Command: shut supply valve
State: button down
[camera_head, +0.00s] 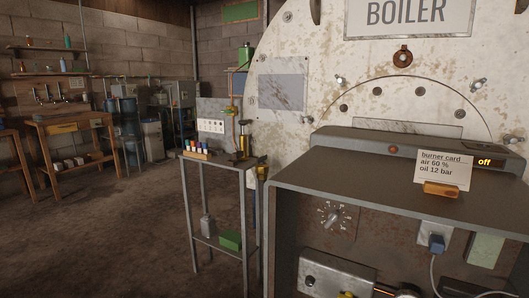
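No part that I can surely name as the supply valve shows. A round dial knob (333,216) with marks around it sits on the recessed panel under the grey burner hood. Below it is a grey metal box (337,273) with a small yellow part (346,294) at the bottom edge, cut off by the frame. A brass-coloured fitting (243,144) stands on the small side table; I cannot tell what it is. My gripper is not in view.
The white boiler (300,95) fills the right behind the grey hood (345,165). A burner card (443,170) stands on the hood beside a lit "off" display (485,162). The metal side table (215,165) stands left of it. Open floor (110,230) lies left, with wooden benches (72,125) beyond.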

aim_at(260, 160)
jog(key=i+j, duration=0.15)
jog(key=i, duration=0.3)
jog(key=i+j+z, duration=0.15)
jog(key=i, duration=0.25)
jog(key=i+j, duration=0.2)
jog(key=i, duration=0.25)
jog(key=i+j+z, duration=0.1)
jog(key=i+j, duration=0.15)
jog(key=i, duration=0.15)
